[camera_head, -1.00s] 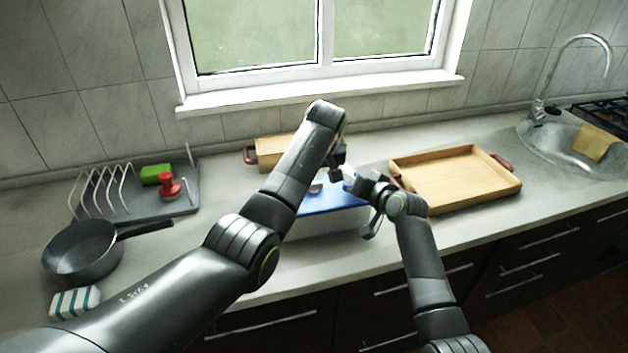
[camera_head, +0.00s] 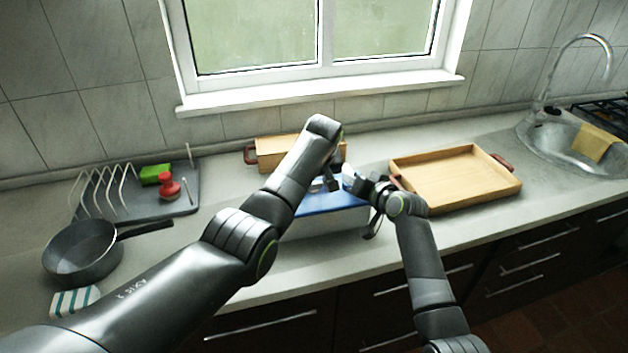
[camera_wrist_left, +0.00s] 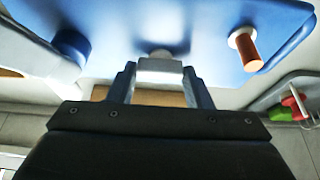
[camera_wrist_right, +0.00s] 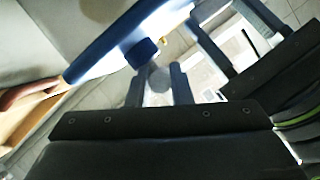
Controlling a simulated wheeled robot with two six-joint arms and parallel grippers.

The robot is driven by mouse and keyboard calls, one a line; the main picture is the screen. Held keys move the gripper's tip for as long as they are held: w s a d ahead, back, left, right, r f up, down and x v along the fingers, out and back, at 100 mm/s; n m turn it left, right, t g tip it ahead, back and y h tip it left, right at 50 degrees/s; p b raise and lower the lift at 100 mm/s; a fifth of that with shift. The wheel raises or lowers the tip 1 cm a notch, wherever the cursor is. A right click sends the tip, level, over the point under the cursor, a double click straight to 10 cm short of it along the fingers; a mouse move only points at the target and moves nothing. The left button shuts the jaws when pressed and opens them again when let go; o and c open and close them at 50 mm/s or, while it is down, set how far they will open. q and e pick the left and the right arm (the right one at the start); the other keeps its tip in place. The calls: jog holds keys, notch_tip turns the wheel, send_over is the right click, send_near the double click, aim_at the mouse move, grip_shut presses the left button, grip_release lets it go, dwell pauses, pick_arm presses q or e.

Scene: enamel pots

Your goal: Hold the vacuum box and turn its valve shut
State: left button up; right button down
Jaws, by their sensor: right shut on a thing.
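The vacuum box (camera_head: 318,222) stands on the counter's front half, with a pale body and a blue lid (camera_head: 326,203). My right gripper (camera_head: 358,184) is at the box's right side, shut on a grey rounded part (camera_wrist_right: 158,78). Which part is the valve is unclear.
A wooden tray (camera_head: 455,198) lies to the right, before the sink (camera_head: 560,145). A wooden box (camera_head: 275,153) stands behind. A dish rack (camera_head: 130,205), a dark pan (camera_head: 82,250) and a striped sponge (camera_head: 75,301) are at left.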

pick_arm(q)
jog(key=shift+c, duration=1.3)
jog(key=shift+n+y, duration=0.6)
jog(key=shift+n, duration=0.9)
jog(key=o, duration=1)
jog(key=shift+g, duration=0.3)
jog(key=shift+d, duration=0.1)
jog(key=v, duration=1.2)
